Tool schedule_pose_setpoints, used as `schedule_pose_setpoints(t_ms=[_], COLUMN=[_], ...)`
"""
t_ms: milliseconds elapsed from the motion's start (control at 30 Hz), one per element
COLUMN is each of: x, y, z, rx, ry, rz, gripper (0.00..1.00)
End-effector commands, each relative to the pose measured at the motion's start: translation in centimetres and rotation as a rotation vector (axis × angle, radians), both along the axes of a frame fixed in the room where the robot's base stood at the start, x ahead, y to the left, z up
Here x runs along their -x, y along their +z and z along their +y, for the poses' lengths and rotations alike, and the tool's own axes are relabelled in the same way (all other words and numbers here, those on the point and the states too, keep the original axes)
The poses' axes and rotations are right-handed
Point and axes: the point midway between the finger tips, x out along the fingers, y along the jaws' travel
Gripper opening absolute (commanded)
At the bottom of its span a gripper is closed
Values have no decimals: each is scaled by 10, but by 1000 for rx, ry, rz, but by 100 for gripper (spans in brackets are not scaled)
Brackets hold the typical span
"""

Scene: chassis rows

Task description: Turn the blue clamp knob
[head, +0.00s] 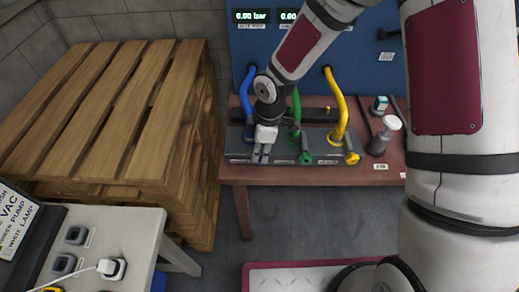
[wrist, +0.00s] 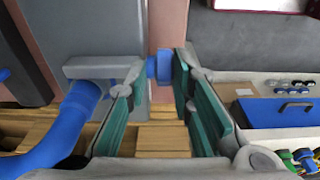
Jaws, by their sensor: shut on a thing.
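The blue clamp knob (wrist: 159,67) sits between my fingertips in the wrist view, at the edge of a grey block. My gripper (wrist: 155,78) has green-padded fingers and is shut on this knob. In the head view my gripper (head: 262,152) points down at the left end of the grey block (head: 325,150) on the bench, and it hides the blue knob there. The blue hose (head: 247,95) rises from the block beside my gripper; it also shows at the left of the wrist view (wrist: 60,135).
The green knob (head: 305,157) and yellow knob (head: 351,157) stand to the right on the same block, with green and yellow hoses (head: 338,95) behind. A wooden pallet stack (head: 120,110) is at left. A grey table (head: 120,235) with a white plug is at front left.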

Motion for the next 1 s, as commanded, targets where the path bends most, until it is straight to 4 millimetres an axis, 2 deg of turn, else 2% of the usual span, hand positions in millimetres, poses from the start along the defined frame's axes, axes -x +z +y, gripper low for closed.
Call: schedule_pose_setpoints(t_ms=[600,1000], x=[-1,-1], y=[-6,-10], z=[-15,-19], rx=[-433,-627], ry=[-10,-5], rz=[-14,-22], gripper=[0,0])
